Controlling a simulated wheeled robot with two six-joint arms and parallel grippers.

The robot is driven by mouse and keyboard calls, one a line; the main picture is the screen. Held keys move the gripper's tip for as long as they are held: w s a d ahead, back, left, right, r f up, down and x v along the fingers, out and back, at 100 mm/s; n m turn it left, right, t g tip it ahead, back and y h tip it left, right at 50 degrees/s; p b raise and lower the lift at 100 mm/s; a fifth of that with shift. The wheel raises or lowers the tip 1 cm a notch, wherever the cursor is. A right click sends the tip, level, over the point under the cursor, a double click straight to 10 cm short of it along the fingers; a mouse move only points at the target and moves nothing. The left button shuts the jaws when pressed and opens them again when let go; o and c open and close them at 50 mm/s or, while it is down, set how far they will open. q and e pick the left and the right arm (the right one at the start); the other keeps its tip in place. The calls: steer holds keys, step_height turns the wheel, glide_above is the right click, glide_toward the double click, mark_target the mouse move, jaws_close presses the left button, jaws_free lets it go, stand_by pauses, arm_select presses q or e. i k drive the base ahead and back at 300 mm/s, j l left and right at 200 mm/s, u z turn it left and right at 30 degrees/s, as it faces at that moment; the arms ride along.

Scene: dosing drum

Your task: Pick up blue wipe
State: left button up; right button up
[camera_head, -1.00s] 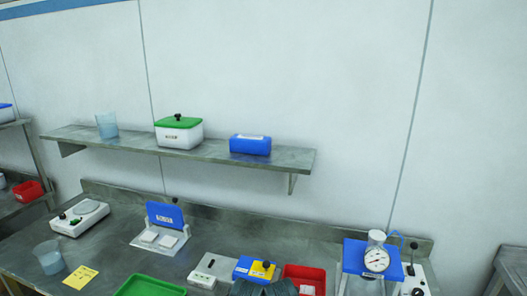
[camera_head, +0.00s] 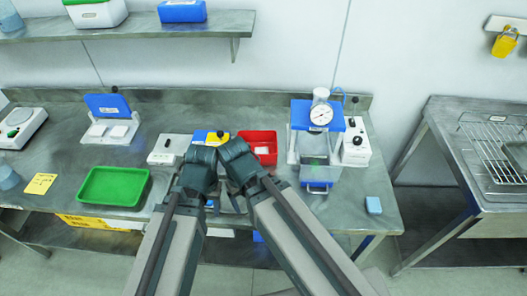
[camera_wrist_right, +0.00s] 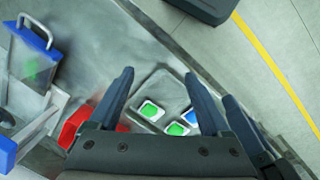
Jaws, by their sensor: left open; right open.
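A small light-blue block-like pad, which looks like the blue wipe (camera_head: 373,205), lies flat near the front right corner of the bench in the head view. It is alone there, and neither gripper touches it. My left gripper (camera_head: 197,168) and my right gripper (camera_head: 238,162) are side by side over the bench middle, well left of the wipe; their fingertips are mostly hidden in the head view. In the right wrist view my right gripper (camera_wrist_right: 160,95) is open with empty fingers, above a tray with green and blue pieces. I do not make out the wipe there.
A gauge device with a blue frame (camera_head: 318,120) stands between my grippers and the wipe, farther back. A red bin (camera_head: 262,136) and a green tray (camera_head: 112,202) are on the bench. Bare bench surrounds the wipe. A steel table with a rack (camera_head: 490,140) stands right.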

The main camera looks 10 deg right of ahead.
mark_target(373, 205)
steer(key=z, duration=0.4)
steer(key=l+z, duration=0.15)
steer(key=z, duration=0.2)
steer(key=l+z, duration=0.1)
steer(key=z, duration=0.3)
steer(key=l+z, duration=0.1)
steer(key=z, duration=0.3)
steer(key=k, duration=0.05)
